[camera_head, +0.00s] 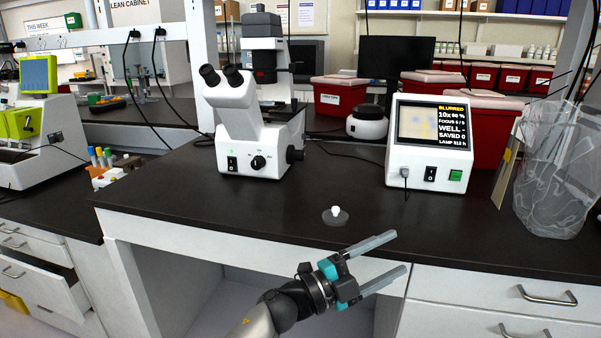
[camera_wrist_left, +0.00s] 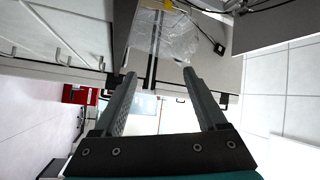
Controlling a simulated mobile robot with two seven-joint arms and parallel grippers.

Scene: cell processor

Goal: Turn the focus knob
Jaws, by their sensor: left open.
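A white microscope (camera_head: 245,125) stands on the dark bench top, left of centre in the head view. A black round knob (camera_head: 295,154) sticks out of the right side of its base. A smaller black dial (camera_head: 258,162) sits on the base front, beside a black switch. I cannot tell from a label which one is the focus knob. My left gripper (camera_head: 400,251) is open and empty at the bench's front edge, well apart from the microscope, with its fingers pointing right. In the left wrist view its two fingers (camera_wrist_left: 159,73) are spread with nothing between them. My right gripper does not show.
A monitor box (camera_head: 432,137) reads "BLURRED", 10x, 60 %. A small white-topped object (camera_head: 336,214) stands on the bench between gripper and microscope. A clear plastic bag (camera_head: 555,180) stands at the right. Red bins (camera_head: 340,96) line the back. The bench before the microscope is mostly clear.

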